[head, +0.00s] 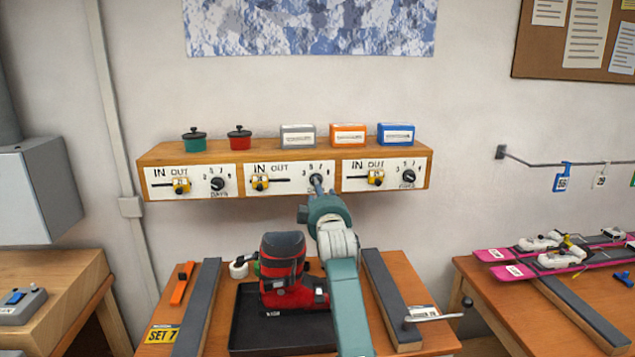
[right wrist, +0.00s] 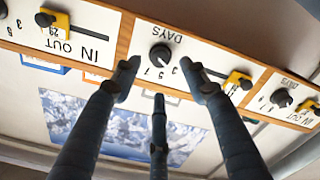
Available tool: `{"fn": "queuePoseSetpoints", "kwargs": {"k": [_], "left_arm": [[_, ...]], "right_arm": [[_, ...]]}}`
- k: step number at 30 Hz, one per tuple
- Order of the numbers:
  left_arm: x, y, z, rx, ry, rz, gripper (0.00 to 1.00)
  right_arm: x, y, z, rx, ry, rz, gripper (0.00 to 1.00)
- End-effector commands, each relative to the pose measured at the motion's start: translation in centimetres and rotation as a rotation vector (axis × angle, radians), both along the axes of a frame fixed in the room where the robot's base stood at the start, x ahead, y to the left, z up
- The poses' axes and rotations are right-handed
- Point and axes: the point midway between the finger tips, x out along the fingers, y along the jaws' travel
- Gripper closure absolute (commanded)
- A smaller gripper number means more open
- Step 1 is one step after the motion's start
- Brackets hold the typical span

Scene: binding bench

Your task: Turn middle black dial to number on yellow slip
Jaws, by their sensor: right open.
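The yellow slip (head: 161,335) at the front left of the bench reads "SET 7". My right gripper (head: 317,181) is in front of that dial. Its fingers (right wrist: 159,78) are open and spread, with the dial beyond and between the tips. My left gripper is not in view.
Left and right panels carry their own black dials (head: 217,183) (head: 408,176) and yellow-tagged sliders. The middle slider (head: 260,182) sits left of the dial. Pots and boxes stand on the shelf (head: 160,154). Below, a red boot (head: 284,275) stands in a black tray beside my arm.

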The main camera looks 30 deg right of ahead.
Motion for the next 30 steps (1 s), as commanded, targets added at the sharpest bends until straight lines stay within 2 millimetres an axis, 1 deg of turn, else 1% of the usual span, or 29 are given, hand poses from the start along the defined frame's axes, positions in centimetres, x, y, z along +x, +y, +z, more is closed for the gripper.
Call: {"fn": "queuePoseSetpoints", "kwargs": {"k": [1,6,12,18,26,27,29,30], "left_arm": [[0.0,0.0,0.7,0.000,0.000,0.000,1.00],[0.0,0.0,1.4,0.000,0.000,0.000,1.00],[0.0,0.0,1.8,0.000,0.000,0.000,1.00],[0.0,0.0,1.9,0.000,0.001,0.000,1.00],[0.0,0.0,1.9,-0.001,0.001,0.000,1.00],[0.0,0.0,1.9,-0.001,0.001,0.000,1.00],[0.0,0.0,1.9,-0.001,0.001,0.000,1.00],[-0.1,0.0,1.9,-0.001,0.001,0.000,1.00]], "right_arm": [[0.9,-0.5,0.3,0.002,0.002,0.000,0.56],[3.4,-1.6,0.2,0.004,0.002,0.001,0.56],[5.3,-2.5,0.1,0.002,0.000,-0.001,0.56],[5.9,-2.8,0.0,0.002,0.000,0.001,0.56],[6.0,-2.8,0.0,0.001,0.000,0.001,0.56],[6.0,-2.8,0.0,0.001,0.000,0.001,0.64],[5.9,-2.8,0.0,0.001,0.000,0.001,0.76],[6.0,-2.8,0.0,0.001,0.000,0.001,0.84]]}}
